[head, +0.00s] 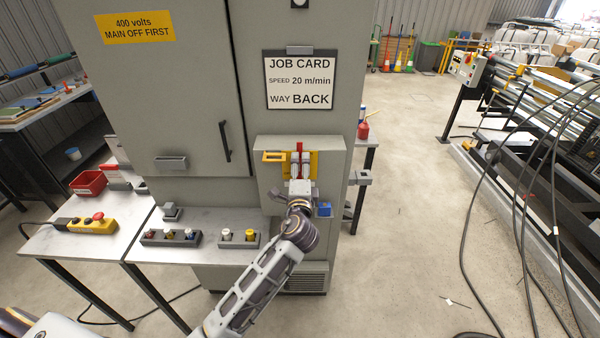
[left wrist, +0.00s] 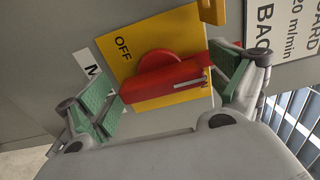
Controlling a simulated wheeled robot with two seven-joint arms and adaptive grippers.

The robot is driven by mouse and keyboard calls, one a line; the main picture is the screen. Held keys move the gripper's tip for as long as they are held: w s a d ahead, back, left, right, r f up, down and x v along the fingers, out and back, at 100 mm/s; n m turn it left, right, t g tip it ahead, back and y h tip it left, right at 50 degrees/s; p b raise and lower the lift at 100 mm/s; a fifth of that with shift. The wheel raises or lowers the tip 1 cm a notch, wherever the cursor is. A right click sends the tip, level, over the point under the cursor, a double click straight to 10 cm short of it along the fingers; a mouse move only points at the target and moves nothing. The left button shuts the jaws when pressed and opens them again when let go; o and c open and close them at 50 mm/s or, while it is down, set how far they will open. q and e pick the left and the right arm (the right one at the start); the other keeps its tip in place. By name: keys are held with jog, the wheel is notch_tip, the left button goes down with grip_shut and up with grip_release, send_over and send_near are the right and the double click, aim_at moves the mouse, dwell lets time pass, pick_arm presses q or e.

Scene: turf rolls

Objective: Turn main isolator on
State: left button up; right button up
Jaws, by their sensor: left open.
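The main isolator is a red handle (left wrist: 165,82) on a yellow plate (left wrist: 190,30) marked OFF. In the head view, the red handle (head: 299,147) and yellow plate (head: 312,158) sit on the front of a grey box on the cabinet. My left gripper (head: 300,165) is in front of the handle, hiding part of it. In the left wrist view, the open green-padded fingers of my left gripper (left wrist: 163,90) lie at either end of the red bar, which spans the gap between them. I cannot tell whether they touch it. My right gripper is not in view.
A yellow bracket (head: 272,156) juts out left of the handle. The job card (head: 299,80) hangs above. A bench (head: 190,222) with buttons and a yellow pendant (head: 92,223) stands left. Cables hang at the right; open floor (head: 405,200) lies between.

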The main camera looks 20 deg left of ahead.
pick_arm(q)
jog(key=shift+s, duration=0.15)
jog(key=v, duration=1.1)
jog(key=shift+s, duration=0.3)
jog(key=shift+d, duration=0.15)
dwell(0.6)
